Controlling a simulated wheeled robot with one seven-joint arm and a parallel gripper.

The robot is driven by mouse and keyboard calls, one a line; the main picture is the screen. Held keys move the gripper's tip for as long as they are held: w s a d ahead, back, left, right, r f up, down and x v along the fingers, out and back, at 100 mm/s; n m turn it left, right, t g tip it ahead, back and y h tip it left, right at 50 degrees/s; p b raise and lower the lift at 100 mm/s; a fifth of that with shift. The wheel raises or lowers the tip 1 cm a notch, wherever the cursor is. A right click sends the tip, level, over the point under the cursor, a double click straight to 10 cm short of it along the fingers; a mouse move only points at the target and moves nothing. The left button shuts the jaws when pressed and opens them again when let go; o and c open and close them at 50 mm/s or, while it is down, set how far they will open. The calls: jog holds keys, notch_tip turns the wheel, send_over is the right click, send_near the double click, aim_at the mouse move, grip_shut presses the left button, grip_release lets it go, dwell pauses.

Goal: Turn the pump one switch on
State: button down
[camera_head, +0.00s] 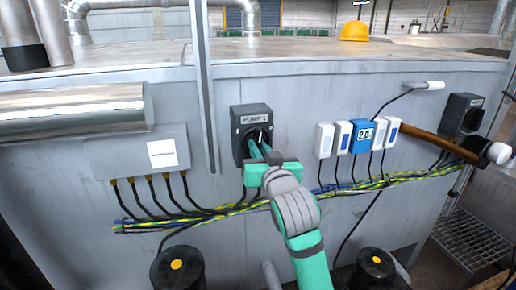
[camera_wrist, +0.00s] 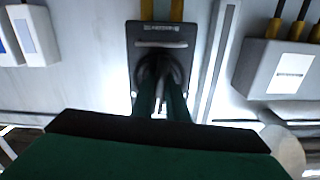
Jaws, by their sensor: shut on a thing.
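The pump one switch (camera_head: 251,121) is a dark box labelled "PUMP 1" with a round rotary knob, mounted on the grey metal wall. It also shows in the wrist view (camera_wrist: 161,35), where the label appears turned over. My gripper (camera_head: 259,150) is at the front of the box, its green fingers closed together on the knob. In the wrist view the fingertips (camera_wrist: 161,95) reach the round knob area. The fingers hide most of the knob, so I cannot tell its exact angle.
A grey junction box (camera_head: 148,152) with several cables is left of the switch. White and blue modules (camera_head: 362,136) are to the right, and another dark switch box (camera_head: 461,113) is far right. A vertical metal strip (camera_head: 204,90) runs close left of the pump switch. Cables hang below.

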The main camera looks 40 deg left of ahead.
jog(key=shift+n, duration=0.6)
jog(key=c, duration=1.7)
grip_release()
jog(key=shift+c, duration=0.2)
jog(key=v, duration=1.1)
jog(key=shift+a, duration=0.1)
